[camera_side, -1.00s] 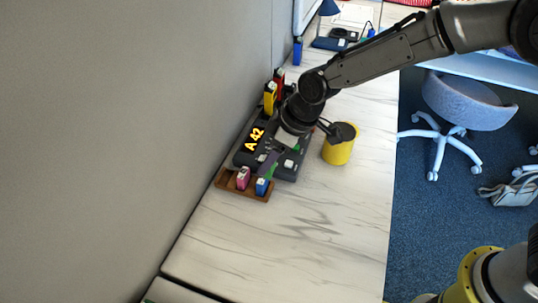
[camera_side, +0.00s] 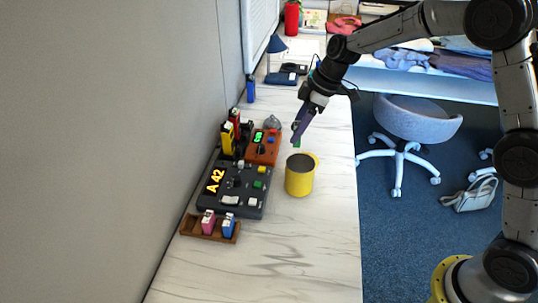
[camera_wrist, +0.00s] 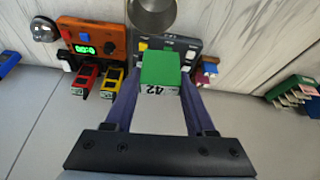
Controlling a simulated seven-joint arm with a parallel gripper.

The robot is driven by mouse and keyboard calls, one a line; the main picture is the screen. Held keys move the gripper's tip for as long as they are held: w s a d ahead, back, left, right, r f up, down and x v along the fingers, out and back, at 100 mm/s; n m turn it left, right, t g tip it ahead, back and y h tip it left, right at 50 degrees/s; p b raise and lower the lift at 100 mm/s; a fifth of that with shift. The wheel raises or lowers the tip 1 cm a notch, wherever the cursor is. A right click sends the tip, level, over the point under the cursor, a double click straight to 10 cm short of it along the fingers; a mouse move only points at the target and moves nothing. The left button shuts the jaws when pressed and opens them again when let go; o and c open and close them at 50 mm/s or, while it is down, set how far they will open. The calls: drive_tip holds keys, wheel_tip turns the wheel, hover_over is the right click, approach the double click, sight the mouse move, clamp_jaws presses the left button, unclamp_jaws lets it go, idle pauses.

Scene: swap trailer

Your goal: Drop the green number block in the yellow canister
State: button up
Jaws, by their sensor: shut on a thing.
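My gripper (camera_side: 298,137) has purple fingers and is shut on the green number block (camera_side: 296,144). In the wrist view my gripper (camera_wrist: 160,82) holds the green block (camera_wrist: 160,72) between its fingertips, with a white face marked 42. The block is raised above the desk. The yellow canister (camera_side: 300,178) stands upright on the desk, open at the top, with a handle on its right. In the side view the block appears just above and behind the canister's rim. A grey round opening (camera_wrist: 152,14), apparently the canister's, shows at the top of the wrist view beyond the block.
A dark control panel (camera_side: 235,190) showing A 42 lies left of the canister. An orange device (camera_side: 263,148) is behind it. A wooden tray (camera_side: 194,228) holds pink and blue blocks. The front desk is clear.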

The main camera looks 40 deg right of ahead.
drive_tip(key=d+f+m, duration=0.1)
drive_tip(key=d+f, duration=0.3)
drive_tip(key=f, duration=0.1)
drive_tip(key=shift+w+d+f, duration=0.2)
drive_tip(key=shift+d+f, duration=0.05)
drive_tip(key=shift+f, duration=0.1)
idle(0.4)
drive_tip(key=o, duration=1.4)
drive_tip(key=v, duration=1.3)
drive_tip(key=shift+s+r, duration=0.25)
drive_tip(key=shift+r, duration=0.2)
drive_tip(key=shift+a, duration=0.15)
